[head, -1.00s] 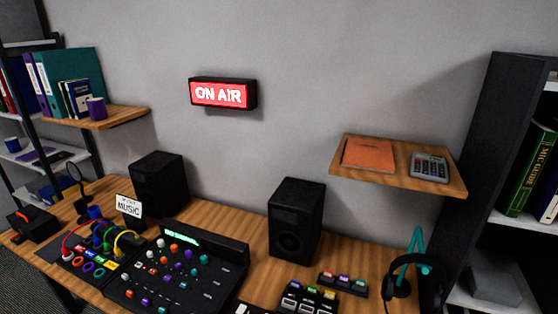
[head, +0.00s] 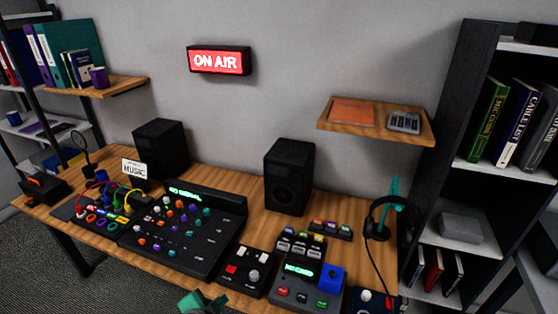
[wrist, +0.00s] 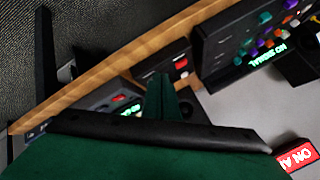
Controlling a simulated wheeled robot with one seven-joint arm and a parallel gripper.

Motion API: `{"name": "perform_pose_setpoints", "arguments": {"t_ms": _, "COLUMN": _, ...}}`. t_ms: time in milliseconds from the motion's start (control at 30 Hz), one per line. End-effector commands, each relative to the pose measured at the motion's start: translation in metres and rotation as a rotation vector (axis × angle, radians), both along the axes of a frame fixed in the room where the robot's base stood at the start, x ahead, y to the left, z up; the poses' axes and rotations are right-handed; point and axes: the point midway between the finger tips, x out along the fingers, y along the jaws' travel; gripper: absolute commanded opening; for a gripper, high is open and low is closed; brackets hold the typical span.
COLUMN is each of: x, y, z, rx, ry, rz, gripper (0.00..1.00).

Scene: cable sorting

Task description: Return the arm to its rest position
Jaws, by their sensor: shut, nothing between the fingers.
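My gripper (head: 203,304) shows as a small green and dark shape at the bottom edge of the head view, in front of the desk's front edge. In the wrist view its green fingers (wrist: 163,97) are together with nothing between them. Most of my arm is out of the head view. The desk (head: 240,222) lies beyond the gripper. Colored cables (head: 103,197) are plugged into a patch panel (head: 90,219) at the left of the desk, well away from the gripper.
The mixer (head: 180,235), a small box with red and white buttons (head: 245,270) and a card unit (head: 300,285) stand near the front edge. Two speakers (head: 290,177) stand behind. Headphones on a teal stand (head: 385,212) are at the right. Grey floor (head: 125,285) is clear in front.

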Motion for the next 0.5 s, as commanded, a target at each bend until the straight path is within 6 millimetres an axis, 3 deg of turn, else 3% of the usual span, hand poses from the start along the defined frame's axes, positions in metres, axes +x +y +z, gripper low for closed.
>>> {"name": "perform_pose_setpoints", "arguments": {"t_ms": 367, "x": -0.023, "y": -0.022, "z": -0.043, "rx": -0.062, "ry": -0.016, "rz": 0.141, "gripper": 0.0}}
{"name": "perform_pose_setpoints", "arguments": {"t_ms": 500, "x": -0.043, "y": -0.034, "z": -0.065, "rx": -0.1, "ry": -0.034, "rz": 0.226, "gripper": 0.0}}
